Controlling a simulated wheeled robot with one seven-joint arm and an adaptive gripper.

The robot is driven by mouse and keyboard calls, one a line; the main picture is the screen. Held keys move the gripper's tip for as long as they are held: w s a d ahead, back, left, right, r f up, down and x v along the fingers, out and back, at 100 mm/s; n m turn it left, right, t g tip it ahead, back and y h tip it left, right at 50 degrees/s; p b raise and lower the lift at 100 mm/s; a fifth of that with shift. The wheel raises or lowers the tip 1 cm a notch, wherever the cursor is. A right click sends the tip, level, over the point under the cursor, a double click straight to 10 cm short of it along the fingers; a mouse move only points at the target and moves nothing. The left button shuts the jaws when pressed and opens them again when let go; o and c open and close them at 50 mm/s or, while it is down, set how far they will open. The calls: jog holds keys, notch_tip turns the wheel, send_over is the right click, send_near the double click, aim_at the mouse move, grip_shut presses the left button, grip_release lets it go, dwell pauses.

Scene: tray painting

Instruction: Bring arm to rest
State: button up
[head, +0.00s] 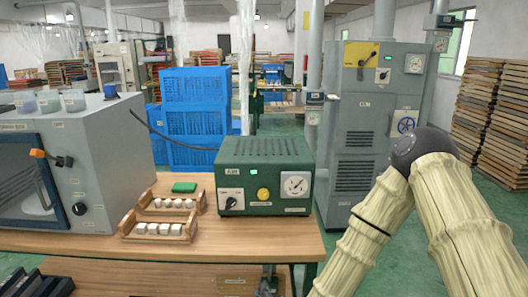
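My arm shows at the right of the head view, wrapped in a pale ribbed sleeve with a dark round joint at its bend. It stands to the right of the wooden table (260,240), apart from the things on it. My gripper is outside the view, so its fingers and anything in them are hidden.
On the table stand a green box with a gauge (265,178), a wooden rack of white pieces (160,229), a second rack (172,203) and a grey cabinet (90,165). Behind are blue crates (195,120), a tall grey machine (372,110) and stacked wooden trays (500,120).

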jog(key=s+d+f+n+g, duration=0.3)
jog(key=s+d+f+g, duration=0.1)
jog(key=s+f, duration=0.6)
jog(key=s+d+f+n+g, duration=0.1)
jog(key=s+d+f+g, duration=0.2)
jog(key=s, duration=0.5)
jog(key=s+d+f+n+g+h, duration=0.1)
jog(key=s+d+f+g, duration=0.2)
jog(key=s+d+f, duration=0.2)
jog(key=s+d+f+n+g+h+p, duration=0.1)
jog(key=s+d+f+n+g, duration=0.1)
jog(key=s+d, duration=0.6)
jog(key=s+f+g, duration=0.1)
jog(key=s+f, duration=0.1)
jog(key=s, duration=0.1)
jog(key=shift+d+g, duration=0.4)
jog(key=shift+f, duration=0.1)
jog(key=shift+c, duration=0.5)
